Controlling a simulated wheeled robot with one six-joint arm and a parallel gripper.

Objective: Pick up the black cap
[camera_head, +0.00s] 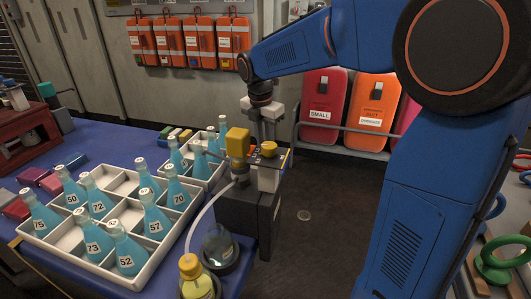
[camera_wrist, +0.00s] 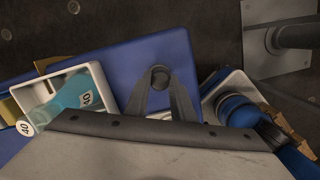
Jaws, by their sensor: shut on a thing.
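The black cap (camera_wrist: 160,77) is a small round dark piece in the wrist view. My gripper (camera_wrist: 160,84) has its two grey fingers closing in on it from both sides, and the cap sits between the fingertips. Behind it is the blue table cover. In the camera_head view my gripper (camera_head: 265,112) points down at the far right end of the table, behind a yellow-topped device (camera_head: 238,142). The fingertips and the cap are hidden there.
A white divided tray (camera_head: 130,279) holds several numbered blue flasks (camera_head: 125,252). A second, smaller tray with flasks lies behind it. A yellow bottle (camera_head: 194,280) with a tube and a round glass flask (camera_head: 217,245) stand at the front edge. Dark floor lies right of the table.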

